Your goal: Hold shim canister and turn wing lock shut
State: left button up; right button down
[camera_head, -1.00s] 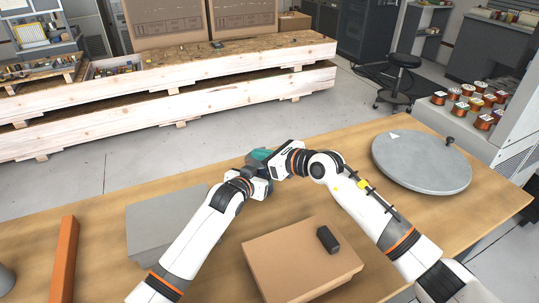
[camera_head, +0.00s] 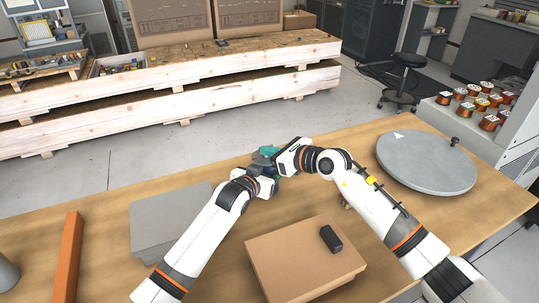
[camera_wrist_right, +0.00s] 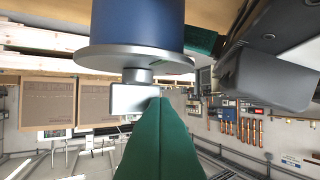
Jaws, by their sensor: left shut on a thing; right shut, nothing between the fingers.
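The shim canister (camera_wrist_right: 137,22) is a blue cylinder with a silver flanged lid in the right wrist view. The wing lock (camera_wrist_right: 133,98) is a silver block on a short stem at the lid's centre. My left gripper (camera_head: 266,166) is shut on the canister above the table; its dark body (camera_wrist_right: 268,75) and a green finger (camera_wrist_right: 203,40) show beside the canister in the wrist view. My right gripper (camera_wrist_right: 158,100) is shut and empty, its green fingertips at the wing lock's edge; I cannot tell if they touch. In the head view the grippers mostly hide the canister.
A cardboard box (camera_head: 290,268) with a black block (camera_head: 331,239) on it stands below the arms. A grey box (camera_head: 150,225) and an orange bar (camera_head: 67,258) lie left. A grey round plate (camera_head: 427,165) is at right. A small brownish thing (camera_head: 346,203) shows beneath my right arm.

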pick_arm(q)
jog(key=shift+a+f, duration=0.1)
jog(key=shift+a, duration=0.05)
jog(key=o, duration=1.3)
pick_arm(e)
jog(key=s+d+r, duration=0.1)
jog(key=s+d, duration=0.1)
jog(key=s, duration=0.4)
jog(key=s+d+r, duration=0.2)
jog(key=s, duration=0.4)
jog(key=shift+s+d, duration=0.25)
jog(key=shift+s, duration=0.1)
